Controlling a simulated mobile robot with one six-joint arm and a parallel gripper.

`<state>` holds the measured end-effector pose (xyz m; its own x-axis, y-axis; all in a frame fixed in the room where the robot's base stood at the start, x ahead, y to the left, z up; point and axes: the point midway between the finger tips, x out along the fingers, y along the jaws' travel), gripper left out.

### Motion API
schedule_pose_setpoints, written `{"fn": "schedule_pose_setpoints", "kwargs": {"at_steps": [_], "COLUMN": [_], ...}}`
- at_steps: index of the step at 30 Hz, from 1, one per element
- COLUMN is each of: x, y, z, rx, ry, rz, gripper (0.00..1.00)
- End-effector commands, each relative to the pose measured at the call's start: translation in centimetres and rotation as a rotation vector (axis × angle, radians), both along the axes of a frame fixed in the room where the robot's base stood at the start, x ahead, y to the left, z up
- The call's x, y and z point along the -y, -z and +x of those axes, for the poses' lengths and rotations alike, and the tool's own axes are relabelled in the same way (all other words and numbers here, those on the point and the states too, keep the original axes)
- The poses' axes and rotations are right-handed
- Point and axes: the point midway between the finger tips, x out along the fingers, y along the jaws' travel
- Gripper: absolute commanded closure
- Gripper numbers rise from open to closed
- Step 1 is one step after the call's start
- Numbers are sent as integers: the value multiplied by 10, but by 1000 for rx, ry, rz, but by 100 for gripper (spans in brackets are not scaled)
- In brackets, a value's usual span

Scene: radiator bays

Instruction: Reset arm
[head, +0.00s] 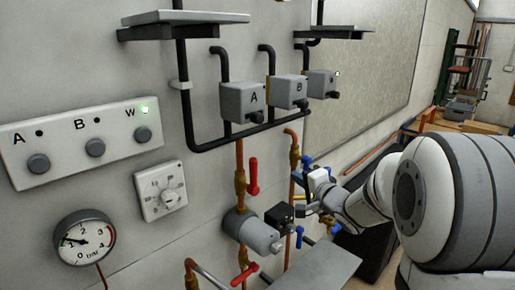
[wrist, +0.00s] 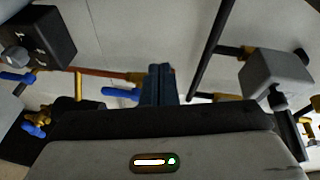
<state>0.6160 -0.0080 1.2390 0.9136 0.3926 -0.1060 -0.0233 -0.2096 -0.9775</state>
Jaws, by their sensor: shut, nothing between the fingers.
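My gripper shows in the wrist view (wrist: 160,84), its two dark fingers shut together with nothing between them. In the head view my white arm comes in from the right, and the gripper (head: 306,207) is small and partly hidden among the pipes near the wall. The fingers look close to the copper pipework, but I cannot tell whether they touch anything.
Near the gripper are a black box (head: 279,216), a grey pump-like body (head: 251,232) and a red lever (head: 253,176). Grey boxes A (head: 243,101) and B (head: 288,91) hang above. A switch panel (head: 82,140), dial (head: 161,190) and gauge (head: 84,238) are left.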

Motion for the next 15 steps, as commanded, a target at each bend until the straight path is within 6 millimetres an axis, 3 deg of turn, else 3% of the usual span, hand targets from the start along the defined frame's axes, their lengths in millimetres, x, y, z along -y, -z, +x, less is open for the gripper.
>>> {"fn": "schedule_pose_setpoints", "kwargs": {"at_steps": [5, 8, 15], "x": [24, 36, 41], "y": [-3, 3, 32], "z": [-28, -55, -151], "rx": [-60, -153, -450], "ry": [185, 232, 105], "rz": [-388, -596, -1000], "gripper": [100, 100, 100]}}
